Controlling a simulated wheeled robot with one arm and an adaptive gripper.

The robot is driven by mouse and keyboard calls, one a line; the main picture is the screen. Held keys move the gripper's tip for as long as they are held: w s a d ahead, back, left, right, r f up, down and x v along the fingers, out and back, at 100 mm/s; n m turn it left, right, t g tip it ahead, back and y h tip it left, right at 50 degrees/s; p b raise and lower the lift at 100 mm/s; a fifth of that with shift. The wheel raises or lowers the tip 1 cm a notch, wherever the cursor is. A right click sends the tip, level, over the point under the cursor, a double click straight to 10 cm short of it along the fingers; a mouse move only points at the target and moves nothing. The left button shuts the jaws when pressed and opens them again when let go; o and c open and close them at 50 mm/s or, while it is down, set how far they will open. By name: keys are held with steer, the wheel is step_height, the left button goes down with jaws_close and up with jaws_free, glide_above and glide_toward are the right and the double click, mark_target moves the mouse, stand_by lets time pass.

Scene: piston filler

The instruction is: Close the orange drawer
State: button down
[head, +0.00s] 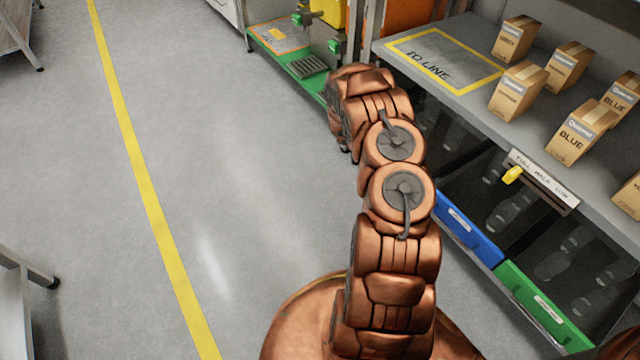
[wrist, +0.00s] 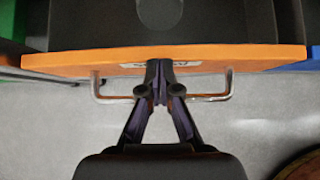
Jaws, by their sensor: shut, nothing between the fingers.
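The orange drawer's front (wrist: 90,61) spans the top of the wrist view, with its label partly covered by my fingers. Part of its dark inside (wrist: 100,25) shows behind the front. A metal bar handle (wrist: 215,97) sticks out from the front, seen on both sides of my fingers. My gripper (wrist: 160,72) is shut and empty, its fingertips at the middle of the orange front, between the two handle ends. Whether the tips touch the front I cannot tell. In the head view my arm hides the orange drawer, and my gripper is not clearly seen.
A blue drawer (head: 468,228) and a green drawer (head: 540,300) sit under the shelf (head: 470,40), which carries several cardboard boxes (head: 566,66). The grey floor left of my arm is clear, with a yellow line (head: 140,180).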

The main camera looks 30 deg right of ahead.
steer(key=shift+d+r, duration=0.1)
steer(key=shift+d, duration=0.25)
steer(key=shift+a, duration=0.1)
steer(key=a+r+p, duration=0.1)
steer(key=a+r, duration=0.6)
steer(key=a, duration=0.4)
steer(key=shift+w+a+p, duration=0.2)
steer(key=shift+a+p, duration=0.05)
steer(key=shift+p, duration=0.15)
